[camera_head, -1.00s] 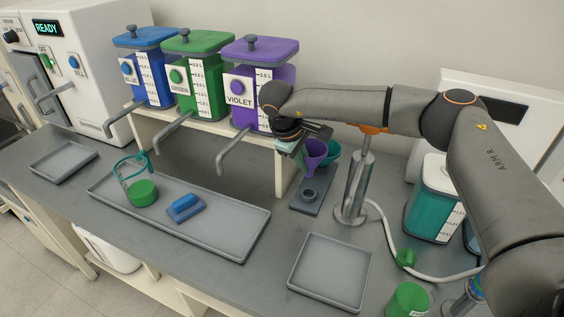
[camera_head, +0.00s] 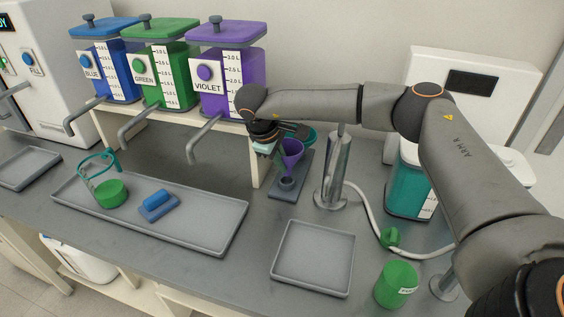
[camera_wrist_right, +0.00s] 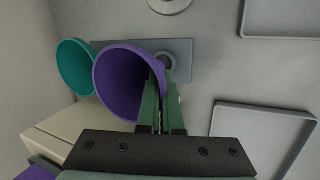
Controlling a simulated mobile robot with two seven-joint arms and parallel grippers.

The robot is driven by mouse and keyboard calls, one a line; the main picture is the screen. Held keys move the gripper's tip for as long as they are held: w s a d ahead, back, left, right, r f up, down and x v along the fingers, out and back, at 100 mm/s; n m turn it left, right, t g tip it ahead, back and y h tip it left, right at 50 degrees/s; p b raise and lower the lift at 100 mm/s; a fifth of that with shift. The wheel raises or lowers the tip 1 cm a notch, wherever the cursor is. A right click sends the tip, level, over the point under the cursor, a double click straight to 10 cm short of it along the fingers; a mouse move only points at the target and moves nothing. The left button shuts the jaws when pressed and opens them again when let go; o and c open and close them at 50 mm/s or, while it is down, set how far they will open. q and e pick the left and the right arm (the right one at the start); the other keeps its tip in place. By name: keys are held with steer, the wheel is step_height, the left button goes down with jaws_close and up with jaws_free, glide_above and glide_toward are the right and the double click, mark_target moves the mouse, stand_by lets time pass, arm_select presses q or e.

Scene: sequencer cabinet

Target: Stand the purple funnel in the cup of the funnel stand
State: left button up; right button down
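The purple funnel (camera_head: 292,150) is roughly upright, just above or at the small grey cup (camera_head: 287,183) of the funnel stand (camera_head: 283,194). I cannot tell whether its spout is inside the cup. My right gripper (camera_head: 275,140) is on the funnel's left side in the head view. In the right wrist view the green fingers (camera_wrist_right: 160,108) are closed on the wall of the purple funnel (camera_wrist_right: 128,82). The cup (camera_wrist_right: 167,61) shows partly behind the fingers, on the grey stand base (camera_wrist_right: 183,48). My left gripper is not in view.
A teal funnel (camera_head: 309,137) stands right behind the purple one, also in the wrist view (camera_wrist_right: 75,66). A metal post (camera_head: 335,172) stands close on the right. The dispenser shelf (camera_head: 225,123) is close on the left. An empty grey tray (camera_head: 313,260) lies in front.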

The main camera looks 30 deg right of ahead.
steer(key=shift+f, duration=0.45)
steer(key=shift+f+b, duration=0.5)
steer(key=shift+f, duration=1)
steer(key=c, duration=1.6)
jaws_free()
steer(key=c, duration=1)
jaws_free()
steer(key=shift+r, duration=0.1)
steer(key=v, duration=1.2)
steer(key=shift+a, duration=0.15)
steer(key=shift+s+r, duration=0.1)
steer(key=shift+s, duration=0.05)
